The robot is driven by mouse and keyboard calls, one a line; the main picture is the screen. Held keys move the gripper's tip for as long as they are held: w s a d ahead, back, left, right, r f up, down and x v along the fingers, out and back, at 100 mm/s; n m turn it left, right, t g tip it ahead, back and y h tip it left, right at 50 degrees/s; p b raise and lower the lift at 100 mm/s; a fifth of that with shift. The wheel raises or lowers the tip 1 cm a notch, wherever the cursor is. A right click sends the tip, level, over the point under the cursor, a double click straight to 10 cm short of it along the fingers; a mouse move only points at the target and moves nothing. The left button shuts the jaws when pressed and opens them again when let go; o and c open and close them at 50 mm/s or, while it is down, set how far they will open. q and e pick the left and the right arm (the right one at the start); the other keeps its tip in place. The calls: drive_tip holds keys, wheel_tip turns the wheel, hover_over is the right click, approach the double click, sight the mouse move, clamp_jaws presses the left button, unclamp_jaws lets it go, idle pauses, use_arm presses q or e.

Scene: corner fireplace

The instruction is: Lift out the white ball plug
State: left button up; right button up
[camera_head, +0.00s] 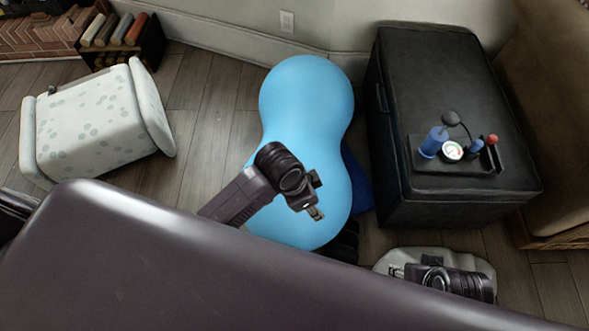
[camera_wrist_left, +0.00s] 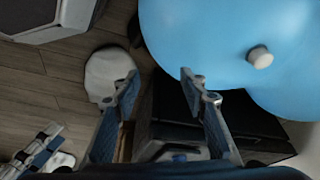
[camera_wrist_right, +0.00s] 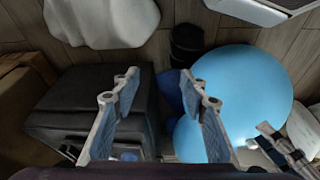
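The large blue peanut-shaped ball (camera_head: 300,95) lies on the wood floor in the head view. The white ball plug (camera_wrist_left: 260,57) sits in the ball's blue surface in the left wrist view, its round head showing. In the head view I cannot make out the plug. My left gripper (camera_head: 316,210) is over the ball's near lobe; in the left wrist view (camera_wrist_left: 160,85) its fingers are apart and empty, with the plug off to the right of them. My right gripper (camera_wrist_right: 158,88) is open and empty, right of the ball and over a pale grey cushion-like thing (camera_head: 400,258) in the head view.
A black leather ottoman (camera_head: 430,80) stands right of the ball. It bears a dark tray (camera_head: 480,163) with a blue cylinder (camera_head: 433,141), a gauge (camera_head: 452,151) and a red-ended item (camera_head: 491,141). A spotted white stool (camera_head: 95,120) and a log rack (camera_head: 150,42) are left.

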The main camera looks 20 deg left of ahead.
use_arm(q)
drive_tip(key=w+a+r+m+g+y+b, duration=0.1)
drive_tip(key=w+a+r+m+y, duration=0.1)
drive_tip(key=w+a+m, duration=0.4)
drive_tip(key=w+a+r+m+g+y+b, duration=0.1)
drive_tip(key=w+a+r+m+y, duration=0.2)
drive_tip(key=w, duration=0.4)
drive_tip(key=shift+m, duration=0.3)
drive_tip(key=f, duration=0.2)
drive_tip(key=f+b, duration=0.1)
drive_tip(key=f, duration=0.1)
drive_tip(key=f+b, duration=0.1)
drive_tip(key=f, duration=0.1)
drive_tip(key=shift+s+d+f, duration=0.15)
drive_tip(key=shift+s+f, duration=0.15)
drive_tip(key=shift+f, duration=0.05)
drive_tip(key=shift+w+f, duration=0.1)
drive_tip(key=shift+f, duration=0.65)
use_arm(e)
drive_tip(key=shift+w+a+r+t, duration=0.15)
drive_tip(key=shift+w+r+t, duration=0.25)
drive_tip(key=shift+w, duration=0.15)
drive_tip(key=shift+w+a+r+t, duration=0.15)
drive_tip(key=shift+w+r+t, duration=0.25)
drive_tip(key=shift+w, duration=0.1)
use_arm(q)
drive_tip(key=shift+c, duration=0.5)
drive_tip(key=c, duration=0.9)
